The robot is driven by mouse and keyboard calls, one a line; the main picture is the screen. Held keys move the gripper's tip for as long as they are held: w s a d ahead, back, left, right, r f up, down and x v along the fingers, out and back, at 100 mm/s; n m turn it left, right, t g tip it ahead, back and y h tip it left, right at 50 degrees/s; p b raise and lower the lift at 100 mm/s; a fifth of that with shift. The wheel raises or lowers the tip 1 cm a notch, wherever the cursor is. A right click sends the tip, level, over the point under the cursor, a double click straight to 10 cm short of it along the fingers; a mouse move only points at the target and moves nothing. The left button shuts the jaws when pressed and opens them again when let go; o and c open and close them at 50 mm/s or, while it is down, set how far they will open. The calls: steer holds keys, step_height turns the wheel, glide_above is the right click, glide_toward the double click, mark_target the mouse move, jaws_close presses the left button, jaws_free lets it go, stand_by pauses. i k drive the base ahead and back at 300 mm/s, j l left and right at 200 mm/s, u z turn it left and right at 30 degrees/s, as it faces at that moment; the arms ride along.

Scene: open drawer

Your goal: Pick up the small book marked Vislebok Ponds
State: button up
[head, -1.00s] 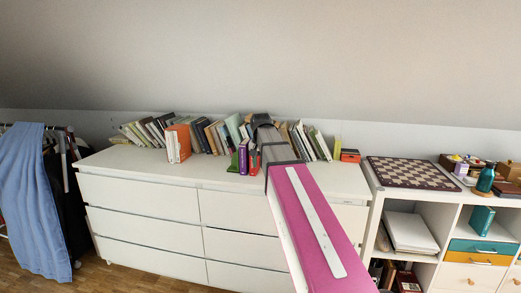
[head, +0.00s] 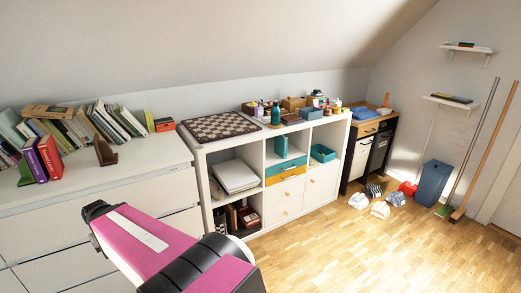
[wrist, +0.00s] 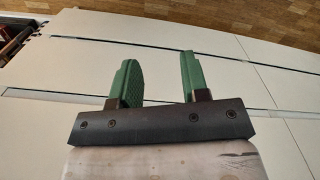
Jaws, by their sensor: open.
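No title Vislebok Ponds is legible, so I cannot tell which book it is. Many books stand and lean on the white dresser (head: 130,172), including a purple book (head: 30,160) and a red book (head: 50,157) at its left. A teal book (head: 281,147) stands in an upper compartment of the white shelf unit (head: 205,175). A few dark books (head: 247,216) are in a lower compartment. My gripper (wrist: 157,62) shows in the wrist view with its green fingers apart and nothing between them, before the pale drawer fronts. In the head view my pink arm hides its fingers.
A chessboard (head: 220,126) lies on the shelf unit, with boxes and a teal bottle (head: 275,115) to its right. A brown bookend (head: 105,150) stands on the dresser. Two wall shelves (head: 450,101) hang at right. Shoes, a blue bin (head: 433,182) and poles occupy the right floor; the middle floor is clear.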

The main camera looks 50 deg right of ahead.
mark_target(281, 142)
steer(key=z, duration=1.55)
steer(key=i+j+z, duration=0.15)
steer(key=j+z, duration=0.15)
steer(key=z, duration=0.15)
steer(key=i+j+z, duration=0.1)
steer(key=j+z, duration=0.35)
steer(key=l, duration=0.1)
